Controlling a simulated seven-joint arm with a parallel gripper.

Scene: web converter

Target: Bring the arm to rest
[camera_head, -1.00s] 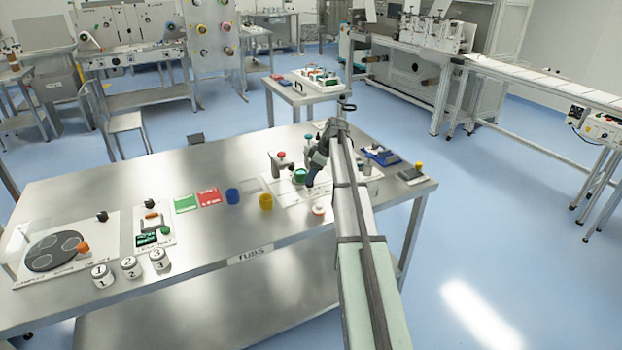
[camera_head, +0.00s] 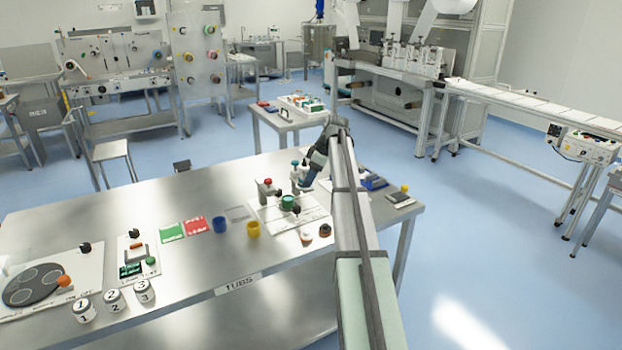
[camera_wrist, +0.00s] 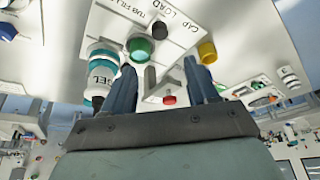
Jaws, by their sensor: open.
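My gripper (camera_head: 303,188) is above the white station board (camera_head: 272,210) at the table's right part, clear of the table. In the wrist view its two dark blue fingers (camera_wrist: 163,85) stand apart, with no object seen held between them. A white tub with a teal band and "GEL" lettering (camera_wrist: 102,75) shows beside the left finger. A green round part (camera_wrist: 140,47) and a red knob (camera_wrist: 169,100) show between the fingers, and a yellow cup (camera_wrist: 207,52) beyond the right one.
A small table (camera_head: 290,120) stands behind. Open floor lies at right.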

